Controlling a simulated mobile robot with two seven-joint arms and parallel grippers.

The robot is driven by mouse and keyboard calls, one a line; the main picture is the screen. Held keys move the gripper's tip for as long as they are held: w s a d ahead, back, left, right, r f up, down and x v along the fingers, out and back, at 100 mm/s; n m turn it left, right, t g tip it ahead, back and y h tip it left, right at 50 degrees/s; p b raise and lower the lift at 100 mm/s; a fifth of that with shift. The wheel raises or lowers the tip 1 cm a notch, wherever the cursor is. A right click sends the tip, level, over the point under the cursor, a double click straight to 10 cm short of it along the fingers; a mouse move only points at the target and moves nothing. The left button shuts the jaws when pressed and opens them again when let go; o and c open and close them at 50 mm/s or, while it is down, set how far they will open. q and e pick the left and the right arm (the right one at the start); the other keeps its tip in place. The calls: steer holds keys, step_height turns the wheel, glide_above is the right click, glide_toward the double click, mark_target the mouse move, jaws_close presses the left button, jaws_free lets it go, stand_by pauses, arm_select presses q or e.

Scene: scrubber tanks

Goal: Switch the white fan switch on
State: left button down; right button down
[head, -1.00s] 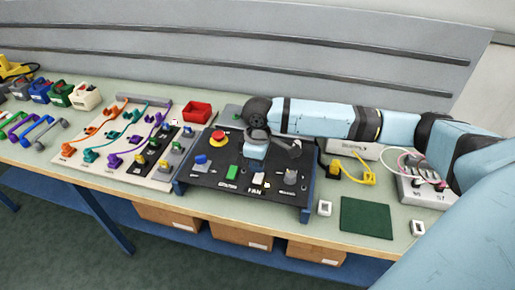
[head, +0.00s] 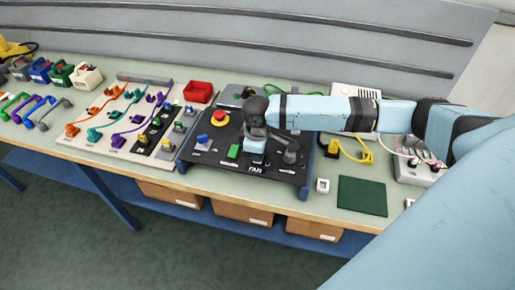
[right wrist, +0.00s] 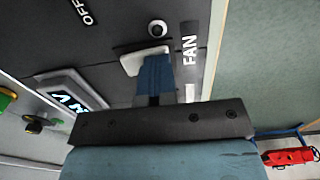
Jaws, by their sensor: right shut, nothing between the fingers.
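The black control panel (head: 200,160) stands on the bench. My right gripper (head: 255,157) is shut and empty, pointing down over the panel just behind the FAN label (head: 257,169). It hides the white fan switch in the head view. In the right wrist view, the white fan switch (right wrist: 143,58) shows at the tips of my shut blue fingers (right wrist: 157,75), beside the FAN label (right wrist: 190,45). The fingertips overlap its edge; I cannot tell if they touch it. Its position is unclear. My left gripper is not in view.
A board with coloured cables (head: 100,142) is to the left. A dark green mat (head: 362,196) lies to the right.

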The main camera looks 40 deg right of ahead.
steer(key=shift+d+f, duration=0.1)
steer(key=shift+d, duration=0.05)
steer(key=shift+w+d+p, duration=0.2)
steer(key=shift+w+p, duration=0.05)
steer(key=shift+p, duration=0.25)
steer(key=shift+w+d, duration=0.3)
steer(key=shift+d, duration=0.05)
